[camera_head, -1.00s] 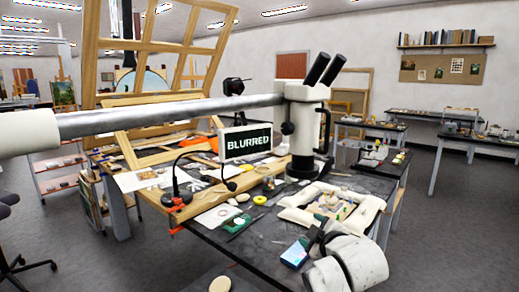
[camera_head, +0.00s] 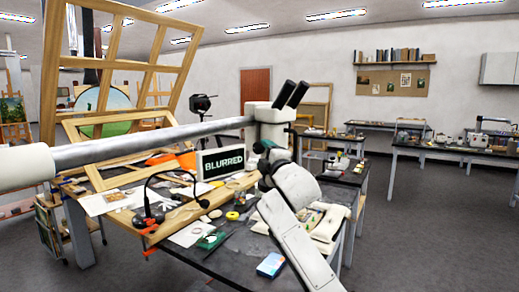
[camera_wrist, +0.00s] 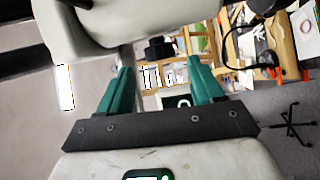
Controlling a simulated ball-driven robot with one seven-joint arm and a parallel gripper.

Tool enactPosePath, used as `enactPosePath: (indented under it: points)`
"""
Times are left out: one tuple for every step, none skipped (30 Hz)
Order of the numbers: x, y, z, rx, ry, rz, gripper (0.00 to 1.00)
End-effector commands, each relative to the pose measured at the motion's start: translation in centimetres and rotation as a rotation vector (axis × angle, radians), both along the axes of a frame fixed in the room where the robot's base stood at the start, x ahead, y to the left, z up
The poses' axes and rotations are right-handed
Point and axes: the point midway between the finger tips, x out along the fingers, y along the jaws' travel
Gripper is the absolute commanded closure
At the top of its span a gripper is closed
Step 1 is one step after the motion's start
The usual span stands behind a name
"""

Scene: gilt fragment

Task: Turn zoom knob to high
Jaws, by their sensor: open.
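The white microscope head (camera_head: 268,118) with two black eyepieces hangs on a long grey boom. A small screen (camera_head: 222,150) left of it reads BLURRED. The zoom knob cannot be made out in the head view, where my gripper covers that side. In the wrist view my gripper (camera_wrist: 157,68) is open, fingers apart. A pale rounded body fills the top, with a dark block (camera_wrist: 160,47) just beyond the fingertips; I cannot tell whether it is the knob.
The dark worktable (camera_head: 215,262) holds a lamp (camera_head: 148,215), a yellow ring (camera_head: 232,216), a blue box (camera_head: 271,265) and a padded fragment (camera_head: 318,218). A wooden frame (camera_head: 115,85) stands behind. Open floor (camera_head: 430,235) lies to the right.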

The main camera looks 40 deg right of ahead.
Motion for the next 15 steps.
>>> enactPosePath:
  points:
    - [0.8, -0.2, 0.3, -0.001, 0.001, 0.0, 0.34]
    - [1.2, -0.3, 0.3, 0.0, 0.001, 0.0, 0.34]
    - [1.7, -0.5, 0.4, 0.001, 0.0, 0.001, 0.34]
    - [2.0, -0.6, 0.4, 0.001, 0.001, 0.001, 0.34]
    - [2.3, -0.7, 0.4, 0.001, 0.001, 0.0, 0.34]
    - [2.7, -0.9, 0.4, 0.001, 0.001, 0.0, 0.34]
    - [3.0, -1.0, 0.5, 0.001, 0.001, 0.0, 0.34]
    - [3.2, -1.1, 0.5, 0.001, 0.001, 0.0, 0.34]
    - [3.5, -1.1, 0.5, 0.001, 0.0, 0.001, 0.34]
    - [3.7, -1.2, 0.5, 0.001, 0.0, 0.001, 0.34]
    - [3.8, -1.3, 0.5, 0.001, 0.0, 0.001, 0.34]
    - [4.0, -1.3, 0.5, 0.001, 0.001, 0.0, 0.34]
    - [4.1, -1.4, 0.5, 0.001, 0.001, 0.0, 0.34]
    - [4.2, -1.4, 0.5, 0.002, -0.001, 0.0, 0.34]
    - [4.3, -1.4, 0.6, 0.001, -0.002, 0.001, 0.34]
